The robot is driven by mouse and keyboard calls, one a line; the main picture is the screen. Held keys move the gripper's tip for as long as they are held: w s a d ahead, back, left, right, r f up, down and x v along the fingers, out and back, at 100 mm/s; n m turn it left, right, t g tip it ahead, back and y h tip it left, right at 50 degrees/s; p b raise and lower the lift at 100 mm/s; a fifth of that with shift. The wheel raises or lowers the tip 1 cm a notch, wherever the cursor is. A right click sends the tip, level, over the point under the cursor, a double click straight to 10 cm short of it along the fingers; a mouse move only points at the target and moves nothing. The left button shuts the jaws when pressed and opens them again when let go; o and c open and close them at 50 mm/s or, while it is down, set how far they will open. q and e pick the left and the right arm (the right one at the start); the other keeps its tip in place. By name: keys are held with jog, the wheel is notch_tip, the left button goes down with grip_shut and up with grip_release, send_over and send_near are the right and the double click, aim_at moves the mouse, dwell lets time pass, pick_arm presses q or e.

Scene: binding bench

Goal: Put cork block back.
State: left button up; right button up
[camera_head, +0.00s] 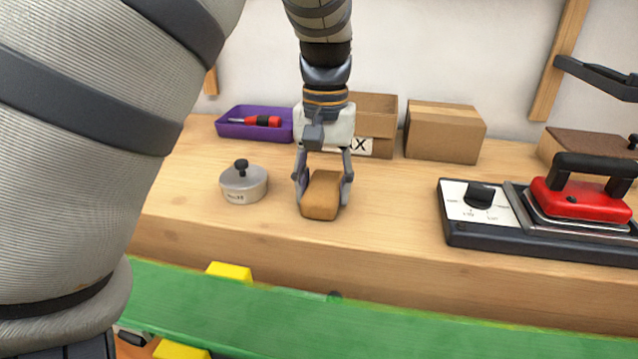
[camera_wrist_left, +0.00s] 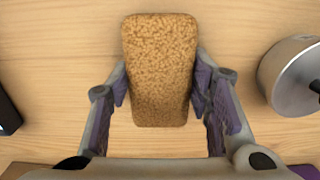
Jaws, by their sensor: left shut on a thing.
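The cork block (camera_head: 321,196) is a tan, rounded block near the front of the wooden bench. It also shows from above in the left wrist view (camera_wrist_left: 159,68), with its speckled surface between the fingers. My left gripper (camera_head: 323,184) points down and is shut on the cork block, one finger on each side. I cannot tell whether the block touches the bench or is slightly above it. A cardboard box (camera_head: 376,112) with a label ending in "AX" stands behind the gripper, partly hidden by it. My right gripper is not in view.
A lidded metal pot (camera_head: 243,186) stands left of the block. A purple tray (camera_head: 232,129) with a red-handled tool is behind it. A closed carton (camera_head: 444,132) stands back right. A red iron (camera_head: 583,200) rests on its black base at right. Bench between block and iron is clear.

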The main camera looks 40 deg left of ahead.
aim_at(325, 184)
pick_arm(q)
jog(key=shift+s+d+r, duration=0.15)
jog(key=shift+r, duration=0.05)
jog(key=shift+f, duration=0.2)
jog(key=o, duration=1.1)
notch_tip(325, 184, up, 12)
jog(key=shift+w+r, duration=0.15)
jog(key=shift+w, duration=0.15)
